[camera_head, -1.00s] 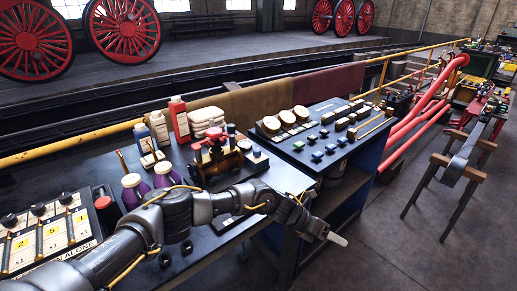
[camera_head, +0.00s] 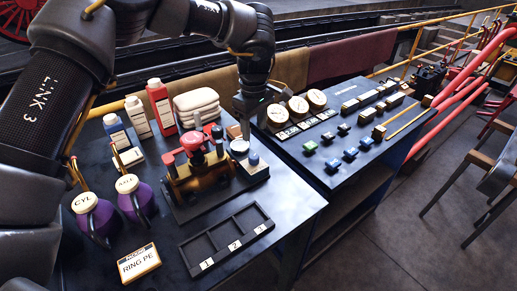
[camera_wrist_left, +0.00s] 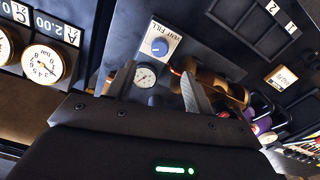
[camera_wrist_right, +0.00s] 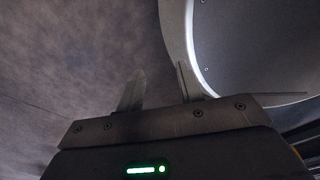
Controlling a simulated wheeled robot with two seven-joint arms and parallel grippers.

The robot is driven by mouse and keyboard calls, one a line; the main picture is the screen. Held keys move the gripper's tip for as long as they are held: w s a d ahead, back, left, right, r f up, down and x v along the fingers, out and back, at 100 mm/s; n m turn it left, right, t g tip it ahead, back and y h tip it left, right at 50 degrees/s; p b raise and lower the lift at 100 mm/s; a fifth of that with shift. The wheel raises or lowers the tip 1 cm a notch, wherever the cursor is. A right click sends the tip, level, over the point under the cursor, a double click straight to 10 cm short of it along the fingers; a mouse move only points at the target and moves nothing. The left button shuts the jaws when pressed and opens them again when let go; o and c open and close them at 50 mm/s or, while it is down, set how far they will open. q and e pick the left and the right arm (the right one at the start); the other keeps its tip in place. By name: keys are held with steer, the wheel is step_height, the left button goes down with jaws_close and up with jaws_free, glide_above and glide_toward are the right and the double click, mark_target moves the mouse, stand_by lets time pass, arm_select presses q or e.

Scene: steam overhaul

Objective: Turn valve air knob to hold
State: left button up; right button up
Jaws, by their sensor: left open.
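A small plate with a blue knob (camera_wrist_left: 159,47) shows in the left wrist view, with "VENT" and "FILL" lettered beside the knob; I cannot read "HOLD". The blue knob (camera_head: 253,159) is at the right end of the brass valve assembly (camera_head: 197,178) in the head view. A small round gauge (camera_wrist_left: 145,76) is beside the plate and shows between my left fingertips. My left gripper (camera_head: 243,128) is open and empty, pointing down behind the valve, apart from the knob. It also shows in the left wrist view (camera_wrist_left: 157,80). My right gripper (camera_wrist_right: 157,78) is open and empty over the floor.
Purple oil cans (camera_head: 95,218), bottles (camera_head: 160,107) and folded cloths (camera_head: 197,105) stand around the valve. An empty three-slot tray (camera_head: 227,238) lies in front. A panel of gauges (camera_head: 298,107) and coloured knobs is to the right.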

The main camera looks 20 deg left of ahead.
mark_target(254, 156)
arm_select(q)
steer(key=f, duration=0.3)
steer(key=shift+s+a+f+p, duration=0.3)
steer(key=shift+f+p, duration=0.05)
steer(key=shift+f, duration=0.05)
steer(key=f, duration=0.2)
steer(key=w+f+p, duration=0.1)
steer(key=f, duration=0.2)
steer(key=shift+d, duration=0.1)
steer(key=shift+s+f, duration=0.2)
steer(key=shift+f, duration=0.1)
steer(key=shift+s+f, duration=0.1)
steer(key=shift+f, duration=0.15)
steer(key=shift+w+f, duration=0.2)
steer(key=shift+f, duration=0.3)
steer(key=shift+s+r, duration=0.1)
steer(key=shift+c, duration=0.5)
steer(key=c, duration=0.9)
steer(key=shift+o, duration=0.2)
arm_select(e)
step_height(254, 156, up, 2)
steer(key=shift+w, duration=0.15)
